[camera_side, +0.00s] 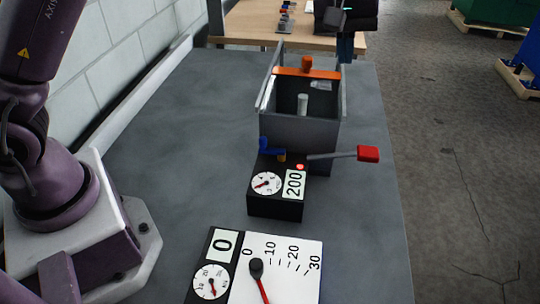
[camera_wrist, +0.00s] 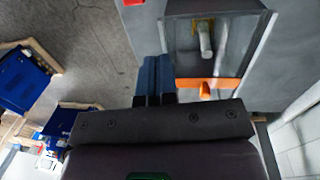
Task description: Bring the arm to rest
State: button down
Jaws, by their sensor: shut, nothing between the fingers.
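My gripper (camera_side: 345,60) hangs at the top of the side view, behind and slightly right of the grey open-topped box (camera_side: 288,130). Its blue fingers are together with nothing between them. In the wrist view the shut fingers (camera_wrist: 154,68) show beside the box, apart from its wall. The box holds a pale upright cylinder (camera_side: 302,104), which also shows in the wrist view (camera_wrist: 205,38). An orange bar (camera_side: 307,73) with an orange knob spans the box's far end. A lever with a red handle (camera_side: 368,154) sticks out to the right at its near end.
A black gauge box (camera_side: 275,207) reading 200, with a small red light, stands before the grey box. Nearer is a white dial panel (camera_side: 285,262) reading 0. A wooden table (camera_side: 250,22) stands behind.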

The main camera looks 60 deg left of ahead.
jog(key=s+a+r+m+t, duration=0.25)
jog(key=s+a+r, duration=0.25)
jog(key=s+r, duration=0.3)
jog(key=s+a+f+m+t, duration=0.1)
jog(key=s+a+m, duration=0.1)
jog(key=s, duration=0.8)
jog(key=s+a+f+m+t+y, duration=0.1)
jog(key=s+a+f+m, duration=0.1)
jog(key=s, duration=0.9)
jog(key=a+m, duration=0.1)
jog(key=m, duration=0.1)
jog(key=shift+m, duration=0.35)
jog(key=shift+s+a+r, duration=0.1)
dwell(4.4)
